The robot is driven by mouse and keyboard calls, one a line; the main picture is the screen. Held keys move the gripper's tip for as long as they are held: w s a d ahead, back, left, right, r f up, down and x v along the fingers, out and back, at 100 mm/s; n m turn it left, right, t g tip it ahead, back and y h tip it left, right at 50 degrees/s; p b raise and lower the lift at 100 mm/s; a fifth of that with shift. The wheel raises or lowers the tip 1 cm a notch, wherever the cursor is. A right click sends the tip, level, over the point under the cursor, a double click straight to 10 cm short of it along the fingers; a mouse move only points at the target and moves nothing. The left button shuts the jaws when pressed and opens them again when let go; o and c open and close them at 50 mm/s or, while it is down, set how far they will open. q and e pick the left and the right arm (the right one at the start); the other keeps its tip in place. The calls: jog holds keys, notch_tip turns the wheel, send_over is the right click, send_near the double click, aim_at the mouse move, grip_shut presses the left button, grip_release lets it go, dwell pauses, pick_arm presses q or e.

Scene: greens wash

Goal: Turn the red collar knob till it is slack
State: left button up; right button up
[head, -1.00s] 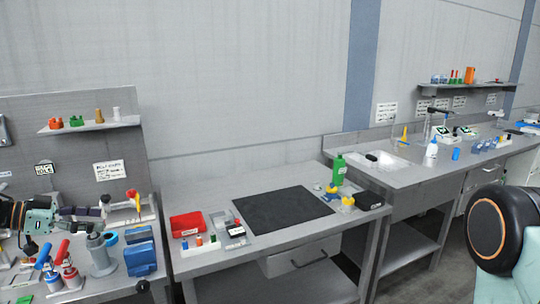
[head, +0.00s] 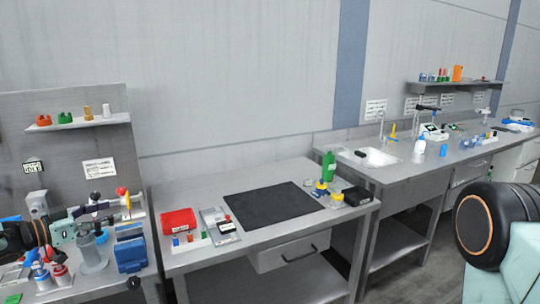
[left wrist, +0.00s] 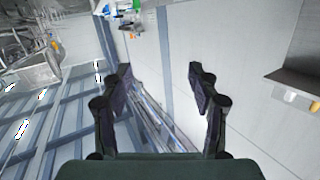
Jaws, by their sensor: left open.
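A small red knob (head: 121,191) shows at the right rear of the left bench, above a pale upright part; I cannot tell for sure that it is the collar knob. My left gripper (head: 110,212) reaches in from the left over this bench, with its fingers pointing right, just below and left of the red knob in the picture. Contact cannot be made out. In the left wrist view the left gripper (left wrist: 160,76) is open and empty, its dark fingers wide apart, and no red knob shows. My right gripper is not in view.
A grey cylinder on a base (head: 93,258), a blue box (head: 131,255) and red-handled and blue-handled tools (head: 60,272) crowd the left bench under the arm. The middle bench holds a red bin (head: 179,222) and a dark mat (head: 272,201), mostly bare.

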pick_arm(q)
jog(key=s+d+f+n+g+y+b, duration=0.2)
jog(key=s+d+f+n+y+b, duration=0.15)
jog(key=d+f, duration=0.65)
jog(key=s+d+f+n+g+y+b, duration=0.1)
jog(key=s+d+f+n+y+b, duration=0.35)
jog(key=f, duration=1.05)
jog(key=s+d+f+g+b, duration=0.3)
jog(key=s+f, duration=0.3)
jog(key=s, duration=0.6)
jog(key=s+d+f+g+b, duration=0.3)
jog(key=s+f, duration=0.4)
jog(key=s, duration=0.6)
jog(key=s+d+f+g+b, duration=0.3)
jog(key=s+d+f+g, duration=0.2)
jog(key=s, duration=0.7)
notch_tip(320, 180, down, 2)
jog(key=shift+s+f+b, duration=0.1)
jog(key=shift+s+b, duration=0.2)
